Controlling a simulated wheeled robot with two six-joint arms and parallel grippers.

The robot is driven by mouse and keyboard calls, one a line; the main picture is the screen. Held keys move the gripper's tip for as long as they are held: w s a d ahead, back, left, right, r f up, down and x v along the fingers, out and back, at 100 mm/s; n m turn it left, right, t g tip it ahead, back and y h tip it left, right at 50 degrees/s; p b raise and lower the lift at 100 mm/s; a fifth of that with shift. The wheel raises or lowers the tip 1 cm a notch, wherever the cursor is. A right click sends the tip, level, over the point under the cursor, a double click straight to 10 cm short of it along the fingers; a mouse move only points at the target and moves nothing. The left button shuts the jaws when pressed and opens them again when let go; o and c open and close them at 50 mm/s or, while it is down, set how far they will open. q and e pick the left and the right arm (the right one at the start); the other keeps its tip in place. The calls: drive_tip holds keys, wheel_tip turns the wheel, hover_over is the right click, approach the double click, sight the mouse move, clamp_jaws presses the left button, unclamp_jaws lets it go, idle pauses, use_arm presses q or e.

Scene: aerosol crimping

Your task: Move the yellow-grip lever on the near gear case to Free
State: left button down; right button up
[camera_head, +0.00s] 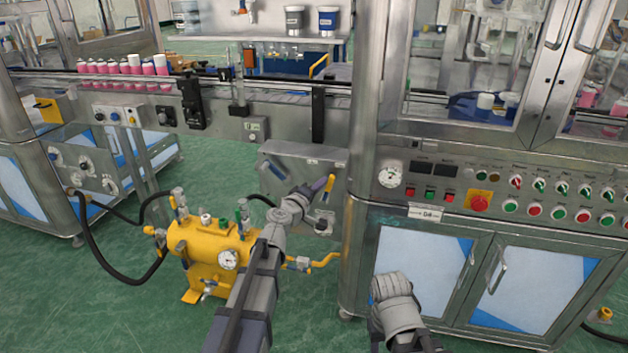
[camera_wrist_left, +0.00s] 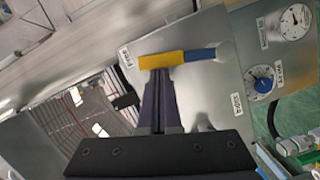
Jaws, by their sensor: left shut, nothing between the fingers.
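The yellow-grip lever (camera_wrist_left: 162,60) shows in the left wrist view on the grey metal face of the gear case (camera_wrist_left: 205,90). Its blue rod runs right to a round pivot, and its yellow grip points left toward a small white label (camera_wrist_left: 125,57) that seems to read Free. A second label (camera_wrist_left: 236,104) sits lower right. My left gripper (camera_wrist_left: 157,76) is shut and empty, its fingertips right at the lower edge of the yellow grip; I cannot tell whether they touch. In the head view the lever (camera_head: 329,185) stands just beyond my left gripper (camera_head: 322,184).
A yellow tank (camera_head: 197,248) with hoses stands left of my left arm. The control cabinet (camera_head: 400,212) rises close on the right.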

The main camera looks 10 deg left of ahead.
use_arm(q)
drive_tip(key=shift+d+m, duration=0.5)
drive_tip(key=shift+d, duration=0.35)
drive_tip(key=shift+s+d, duration=0.1)
drive_tip(key=shift+d, duration=0.05)
